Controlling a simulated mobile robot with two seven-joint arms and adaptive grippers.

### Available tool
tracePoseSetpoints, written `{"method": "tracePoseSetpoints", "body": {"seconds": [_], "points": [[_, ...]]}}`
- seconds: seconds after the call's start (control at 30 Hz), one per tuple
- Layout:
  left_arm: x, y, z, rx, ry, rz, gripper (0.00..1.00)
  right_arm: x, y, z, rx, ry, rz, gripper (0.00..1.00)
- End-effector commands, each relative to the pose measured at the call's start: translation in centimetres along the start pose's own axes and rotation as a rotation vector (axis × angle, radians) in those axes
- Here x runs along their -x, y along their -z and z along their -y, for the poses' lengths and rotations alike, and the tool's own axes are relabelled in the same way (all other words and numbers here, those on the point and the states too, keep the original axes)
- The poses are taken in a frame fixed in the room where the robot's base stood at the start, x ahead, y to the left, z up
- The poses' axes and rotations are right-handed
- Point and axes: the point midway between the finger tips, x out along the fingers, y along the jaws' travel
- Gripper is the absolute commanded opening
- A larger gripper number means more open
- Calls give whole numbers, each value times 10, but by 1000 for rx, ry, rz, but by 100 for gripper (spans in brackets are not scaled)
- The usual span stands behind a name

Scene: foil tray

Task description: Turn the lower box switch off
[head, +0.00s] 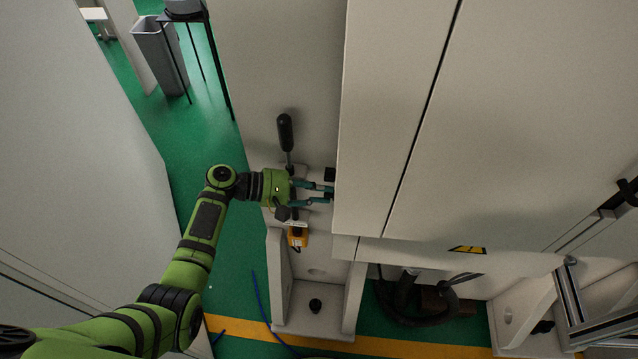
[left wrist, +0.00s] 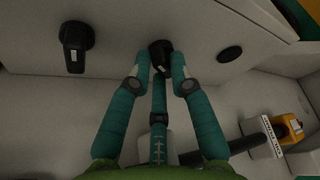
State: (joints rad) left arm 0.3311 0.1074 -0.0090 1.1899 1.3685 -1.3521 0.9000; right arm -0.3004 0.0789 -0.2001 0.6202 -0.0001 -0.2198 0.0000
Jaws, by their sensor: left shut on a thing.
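The lower box switch is a small black knob (left wrist: 160,48) on the pale machine wall, and it sits between my left fingertips in the left wrist view. My left gripper (head: 329,190) reaches in from the left in the head view, and its teal fingers (left wrist: 160,66) are shut on this knob. The fingers hide part of it, so its exact angle is hard to tell. A second black switch (left wrist: 74,46) with a longer handle and a light label is left of it in the wrist view. It shows just above my fingertips in the head view (head: 330,174). My right gripper is not in view.
A black-handled lever (head: 286,134) stands close above my left wrist. A yellow box (head: 297,236) is just below the gripper. A flat black disc (left wrist: 230,54) is right of the held knob. Large pale panels (head: 400,110) lie to the right; green floor (head: 205,130) is open behind the arm.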

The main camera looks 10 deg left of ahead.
Motion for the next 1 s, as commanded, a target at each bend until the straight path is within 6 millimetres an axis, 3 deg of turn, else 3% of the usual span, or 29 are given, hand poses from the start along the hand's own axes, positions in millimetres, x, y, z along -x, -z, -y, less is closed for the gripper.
{"method": "tracePoseSetpoints", "body": {"seconds": [0.07, 0.4, 0.43, 0.47, 0.83, 1.0], "points": [[0, -2, -2, 45, 19, 1, 0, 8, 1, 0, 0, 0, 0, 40], [0, 1, 0, 69, 28, 1, 0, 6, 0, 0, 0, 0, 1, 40], [0, 1, 0, 69, 28, 1, 25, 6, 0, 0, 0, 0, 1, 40], [0, 0, 0, 69, 28, 1, 31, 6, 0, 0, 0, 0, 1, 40], [2, 1, -1, 67, 27, 0, 31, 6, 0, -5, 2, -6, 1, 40], [24, 2, -1, 67, 26, -4, 31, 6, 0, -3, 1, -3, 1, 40]]}}
